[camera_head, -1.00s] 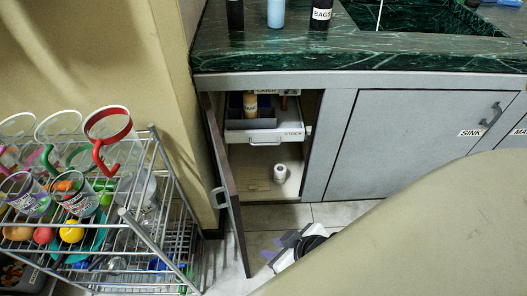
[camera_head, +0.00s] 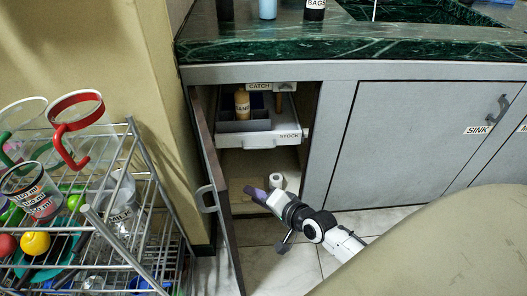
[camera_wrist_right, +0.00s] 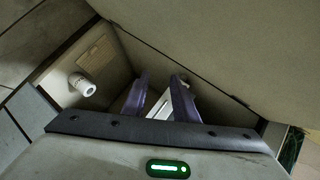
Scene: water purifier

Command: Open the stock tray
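The white stock tray (camera_head: 262,139), labelled STOCK on its front, sits in the open cabinet below a part labelled CATCH (camera_head: 262,86). Its top is open, showing a dark divider and a tan labelled bottle (camera_head: 242,104) inside. My right gripper (camera_head: 262,196) is low at the cabinet mouth, below the tray and apart from it. In the right wrist view its two purple fingers (camera_wrist_right: 161,88) are spread, with a white surface visible beyond the gap; I cannot tell whether it is the tray. My left gripper is not in view.
The cabinet door (camera_head: 213,190) stands open on the left. A small white cylinder (camera_head: 277,181) stands on the cabinet floor, close to my right gripper in the head view. A wire rack (camera_head: 125,215) with cups stands left. The closed sink door (camera_head: 425,130) is right.

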